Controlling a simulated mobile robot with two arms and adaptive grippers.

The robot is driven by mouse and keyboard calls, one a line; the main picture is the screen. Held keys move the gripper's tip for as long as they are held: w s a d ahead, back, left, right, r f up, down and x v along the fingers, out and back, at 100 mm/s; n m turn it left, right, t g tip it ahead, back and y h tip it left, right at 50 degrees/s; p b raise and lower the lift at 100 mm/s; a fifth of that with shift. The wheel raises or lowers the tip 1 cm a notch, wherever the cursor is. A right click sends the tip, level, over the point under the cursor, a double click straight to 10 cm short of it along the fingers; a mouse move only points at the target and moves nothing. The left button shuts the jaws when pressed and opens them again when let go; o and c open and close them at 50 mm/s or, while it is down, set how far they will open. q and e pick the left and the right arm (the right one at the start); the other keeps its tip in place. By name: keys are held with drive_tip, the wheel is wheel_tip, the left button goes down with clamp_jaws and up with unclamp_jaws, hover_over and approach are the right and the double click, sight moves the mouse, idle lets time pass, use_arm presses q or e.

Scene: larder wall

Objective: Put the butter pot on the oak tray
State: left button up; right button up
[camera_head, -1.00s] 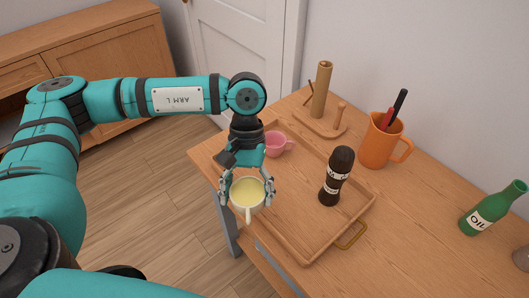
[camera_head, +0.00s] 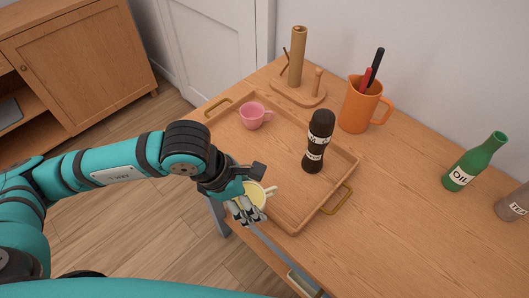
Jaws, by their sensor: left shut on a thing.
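The butter pot (camera_head: 257,194) is a small pale cup with a handle and a yellow top. My left gripper (camera_head: 245,203) is shut on it and partly hides it. It is at the near left edge of the oak tray (camera_head: 290,216); I cannot tell whether it touches the tray. The tray is a wooden rectangle with brass handles on the table. A pink cup (camera_head: 254,117) stands in its far left part, and a dark labelled bottle (camera_head: 319,142) stands towards its right side. My right gripper is not in view.
An orange jug (camera_head: 358,106) with black and red handles in it stands behind the tray, beside a wooden roll holder (camera_head: 298,70). A green oil bottle (camera_head: 475,162) and a grey tea jar (camera_head: 512,204) are at the right. The tray's middle is clear.

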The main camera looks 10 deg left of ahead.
use_arm(q)
drive_tip(key=w+p, duration=0.1)
drive_tip(key=w, duration=0.3)
drive_tip(key=w+p, duration=0.2)
drive_tip(key=w, duration=0.3)
drive_tip(key=w+a+f+p, duration=0.1)
drive_tip(key=w, duration=0.4)
drive_tip(key=shift+w+f, duration=0.1)
drive_tip(key=shift+w, duration=0.05)
wheel_tip(320, 180, down, 3)
drive_tip(key=shift+r+p, duration=0.1)
drive_tip(key=shift+p, duration=1.05)
drive_tip(key=shift+f, duration=0.35)
drive_tip(key=shift+f, duration=0.1)
drive_tip(key=o, duration=1.1)
drive_tip(key=shift+c, duration=0.2)
drive_tip(key=o, duration=0.5)
drive_tip(key=shift+c, duration=0.2)
